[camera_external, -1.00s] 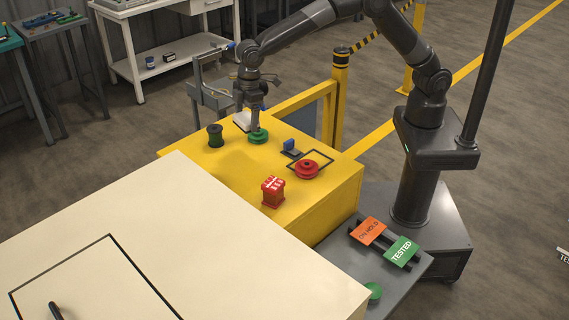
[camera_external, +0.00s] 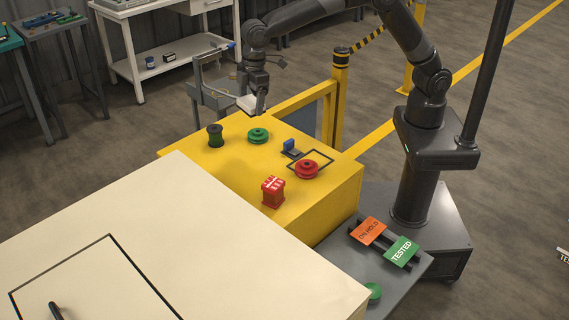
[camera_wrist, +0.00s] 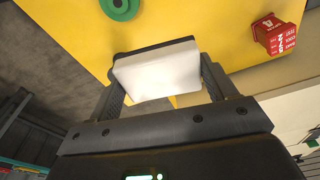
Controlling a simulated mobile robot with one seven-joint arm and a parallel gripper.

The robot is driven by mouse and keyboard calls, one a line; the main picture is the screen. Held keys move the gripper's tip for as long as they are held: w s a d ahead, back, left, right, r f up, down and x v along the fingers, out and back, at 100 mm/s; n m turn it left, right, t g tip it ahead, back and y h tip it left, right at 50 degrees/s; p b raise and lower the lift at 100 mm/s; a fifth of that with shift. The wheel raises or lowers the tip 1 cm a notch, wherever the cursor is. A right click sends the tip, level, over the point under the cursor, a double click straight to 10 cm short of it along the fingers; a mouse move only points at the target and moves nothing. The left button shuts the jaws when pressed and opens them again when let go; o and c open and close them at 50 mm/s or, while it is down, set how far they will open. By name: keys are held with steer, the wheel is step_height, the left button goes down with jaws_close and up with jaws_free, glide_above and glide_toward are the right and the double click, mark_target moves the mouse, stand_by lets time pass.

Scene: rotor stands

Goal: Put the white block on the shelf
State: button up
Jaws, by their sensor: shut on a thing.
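The white block (camera_wrist: 158,72) is between the two fingers of my gripper (camera_wrist: 160,88) in the wrist view, and the fingers are shut on it. In the external view my gripper (camera_external: 254,110) holds the white block (camera_external: 247,104) above the back edge of the yellow table (camera_external: 230,180), apart from its top. I cannot tell which surface is the shelf; a white bench with a lower shelf (camera_external: 178,60) stands at the back left.
On the yellow table are a green rotor (camera_external: 258,135), a dark green spool (camera_external: 215,135), a red rotor (camera_external: 307,169), a red block (camera_external: 273,191) and a blue-topped stand (camera_external: 290,148). A yellow rail (camera_external: 300,98) runs behind it. A grey frame (camera_external: 212,92) stands behind my gripper.

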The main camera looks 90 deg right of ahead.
steer(key=s+a+n, duration=0.2)
steer(key=s+a, duration=2.4)
steer(key=a, duration=0.4)
steer(key=f, duration=3.3)
steer(key=shift+a+f, duration=0.2)
steer(key=shift+f, duration=0.2)
steer(key=shift+f, duration=0.15)
steer(key=o, duration=1)
steer(key=r, duration=0.8)
steer(key=s+d+r, duration=0.1)
steer(key=r, duration=0.3)
steer(key=shift+s+r, duration=0.1)
steer(key=shift+r, duration=0.1)
